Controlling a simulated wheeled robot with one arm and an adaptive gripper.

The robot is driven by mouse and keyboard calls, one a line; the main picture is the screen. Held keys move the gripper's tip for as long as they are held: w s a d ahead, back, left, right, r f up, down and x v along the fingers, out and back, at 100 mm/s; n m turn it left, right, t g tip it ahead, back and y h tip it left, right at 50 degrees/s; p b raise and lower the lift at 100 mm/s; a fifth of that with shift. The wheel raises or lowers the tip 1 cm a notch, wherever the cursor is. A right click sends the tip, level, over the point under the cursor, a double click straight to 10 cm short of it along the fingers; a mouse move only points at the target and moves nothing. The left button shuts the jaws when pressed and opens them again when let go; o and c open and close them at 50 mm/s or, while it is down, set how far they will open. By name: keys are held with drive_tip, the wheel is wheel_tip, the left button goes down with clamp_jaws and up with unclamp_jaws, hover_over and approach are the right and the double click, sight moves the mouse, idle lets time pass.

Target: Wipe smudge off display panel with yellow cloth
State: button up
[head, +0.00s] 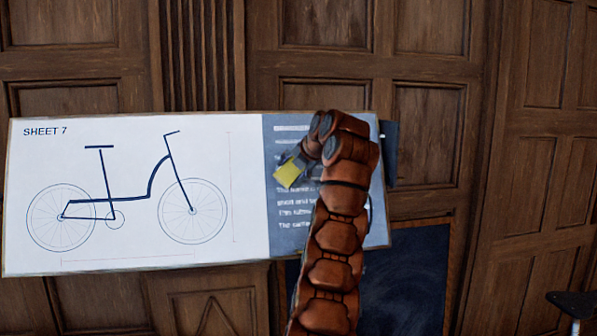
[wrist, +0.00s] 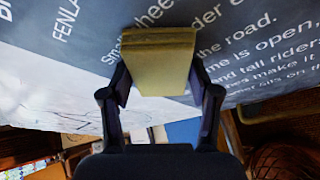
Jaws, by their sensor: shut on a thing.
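The display panel (head: 130,245) is a wide board with a bicycle drawing on white and a blue-grey text strip (head: 295,235) at its right. My gripper (head: 298,162) is in front of the text strip. It is shut on the yellow cloth (head: 287,174), which looks like a folded pad. In the wrist view the cloth (wrist: 158,75) sits between the two dark fingers, with the panel's white lettering (wrist: 265,45) behind it. I cannot tell whether the cloth touches the panel. I cannot make out a smudge; my arm and the cloth hide part of the strip.
Brown wood panelling (head: 430,110) stands behind the board. A dark blue framed board (head: 405,280) is below it at the right. A dark stool-like seat (head: 572,303) shows at the lower right edge. My arm covers the right part of the text strip.

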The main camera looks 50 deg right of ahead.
sight(271, 174)
drive_tip(key=shift+w+a+b, duration=0.3)
drive_tip(key=shift+w+a, duration=0.4)
drive_tip(key=shift+a, duration=0.35)
drive_tip(key=shift+w+a+b, duration=0.25)
drive_tip(key=shift+w+a, duration=0.45)
drive_tip(key=shift+a, duration=0.3)
drive_tip(key=s+a+r+b, duration=0.2)
drive_tip(key=s+a, duration=0.1)
drive_tip(key=s, duration=0.1)
drive_tip(key=shift+s+a, duration=0.2)
drive_tip(key=shift+s, duration=0.05)
drive_tip(key=shift+s+a+r+b, duration=0.3)
drive_tip(key=shift+s+a+b, duration=0.1)
drive_tip(key=shift+s+b, duration=0.2)
drive_tip(key=shift+s+a+r+b, duration=0.25)
drive_tip(key=shift+s+a+b, duration=0.2)
drive_tip(key=shift+s, duration=0.1)
drive_tip(key=shift+w, duration=0.1)
